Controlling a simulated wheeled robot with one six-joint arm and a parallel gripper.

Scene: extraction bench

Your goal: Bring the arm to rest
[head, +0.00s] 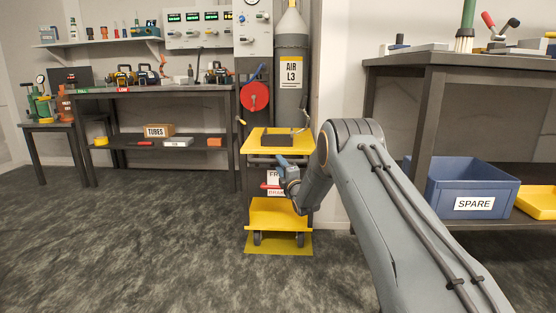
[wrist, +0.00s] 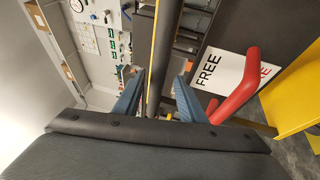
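My arm (head: 352,190) reaches up from the lower right, bends at a high elbow and comes down toward the yellow cart (head: 278,215). My gripper (head: 283,163) is beside the cart's dark handle bar (head: 261,161), below its top tray. In the wrist view my gripper (wrist: 160,82) has its two blue fingers apart. The dark bar (wrist: 164,45) runs between them, with gaps visible, so it does not look clamped. Whether a finger touches it I cannot tell.
A red lever (wrist: 238,90) and a white "FREE" sign (wrist: 228,72) are close right of my fingers. A gas cylinder (head: 291,70) stands behind the cart. A bench (head: 460,62) with a blue SPARE bin (head: 455,185) is right. Floor at left (head: 130,235) is clear.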

